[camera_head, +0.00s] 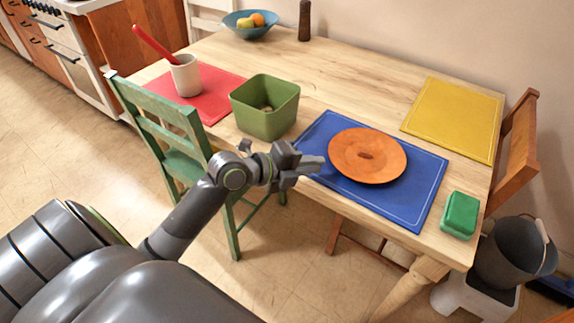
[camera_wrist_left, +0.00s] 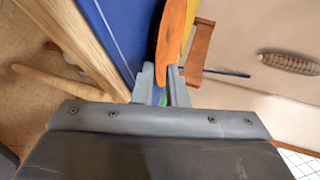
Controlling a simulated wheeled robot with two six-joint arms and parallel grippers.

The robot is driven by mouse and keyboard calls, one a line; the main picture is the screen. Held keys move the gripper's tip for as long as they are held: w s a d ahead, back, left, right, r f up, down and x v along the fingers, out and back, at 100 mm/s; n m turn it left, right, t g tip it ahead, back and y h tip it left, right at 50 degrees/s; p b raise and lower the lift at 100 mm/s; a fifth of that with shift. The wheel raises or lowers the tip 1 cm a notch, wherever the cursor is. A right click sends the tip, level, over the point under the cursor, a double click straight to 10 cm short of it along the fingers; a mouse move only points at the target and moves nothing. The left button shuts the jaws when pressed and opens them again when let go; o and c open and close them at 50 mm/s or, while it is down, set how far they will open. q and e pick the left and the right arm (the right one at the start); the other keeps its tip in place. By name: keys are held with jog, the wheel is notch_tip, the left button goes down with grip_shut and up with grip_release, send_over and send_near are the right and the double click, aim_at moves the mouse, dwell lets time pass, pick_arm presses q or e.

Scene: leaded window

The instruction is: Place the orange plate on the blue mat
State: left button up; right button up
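The orange plate (camera_head: 345,172) lies on the blue mat (camera_head: 400,211), with a small brown shape at its middle. My left gripper (camera_head: 316,164) is at the plate's left edge, over the left part of the mat. In the left wrist view its two fingers (camera_wrist_left: 162,84) stand apart, and the plate's edge (camera_wrist_left: 176,28) shows in line with the gap between them. I cannot tell whether the fingers touch the plate. The blue mat also shows in the left wrist view (camera_wrist_left: 128,28). My right gripper is not in view.
A green square pot (camera_head: 262,116) stands left of the blue mat. A green block (camera_head: 460,215) sits at the table's right corner. A yellow mat (camera_head: 452,118) lies bare behind. A red mat (camera_head: 215,88) bears a cream cup (camera_head: 187,78). A green chair (camera_head: 160,110) stands at the left.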

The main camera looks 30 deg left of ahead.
pick_arm(q)
jog(key=v, duration=0.7)
jog(key=shift+r, duration=0.1)
dwell(0.4)
